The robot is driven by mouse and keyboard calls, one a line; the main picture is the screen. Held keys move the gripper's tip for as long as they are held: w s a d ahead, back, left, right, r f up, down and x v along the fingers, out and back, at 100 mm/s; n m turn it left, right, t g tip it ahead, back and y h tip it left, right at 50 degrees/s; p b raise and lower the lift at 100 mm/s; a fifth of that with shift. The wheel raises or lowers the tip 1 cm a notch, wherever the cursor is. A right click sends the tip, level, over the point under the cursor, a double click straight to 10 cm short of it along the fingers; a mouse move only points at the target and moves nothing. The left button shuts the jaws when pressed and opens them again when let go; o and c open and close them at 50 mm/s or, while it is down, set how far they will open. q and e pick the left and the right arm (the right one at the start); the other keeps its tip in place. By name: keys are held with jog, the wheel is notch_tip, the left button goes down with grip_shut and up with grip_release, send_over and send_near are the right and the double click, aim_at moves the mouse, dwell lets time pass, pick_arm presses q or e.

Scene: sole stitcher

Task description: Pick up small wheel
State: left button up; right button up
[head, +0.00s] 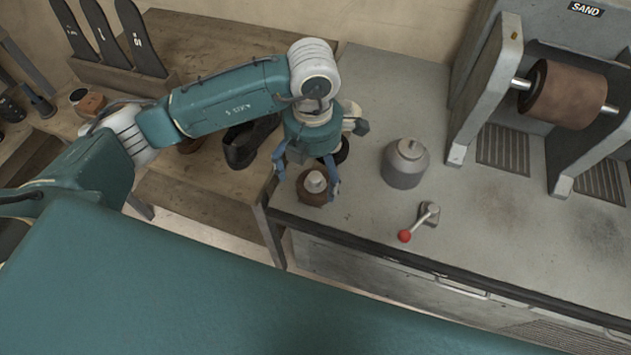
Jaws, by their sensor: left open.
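A small brown wheel (312,198) with a pale grey hub on top sits on the grey bench top near its left front corner. My left gripper (307,183) is over it, pointing down, with its blue fingers apart on either side of the wheel. I cannot tell whether the fingers touch it. A dark round thing (342,152) lies just behind, partly hidden by the gripper. My right gripper is not in view.
A grey metal canister (405,164) and a red-knobbed lever (405,236) stand right of the wheel on the bench (370,215). A sanding machine with a brown drum (566,95) is farther right. A wooden table (200,185) with dark shoes (245,143) is at left.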

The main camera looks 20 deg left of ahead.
aim_at(315, 176)
pick_arm(q)
jog(key=f+p, duration=0.1)
jog(key=f, duration=0.1)
jog(key=w+f+p, duration=0.1)
jog(key=f, duration=0.2)
jog(key=shift+f, duration=0.35)
jog(key=shift+w+f, duration=0.1)
jog(key=shift+f, duration=0.15)
jog(key=c, duration=1.4)
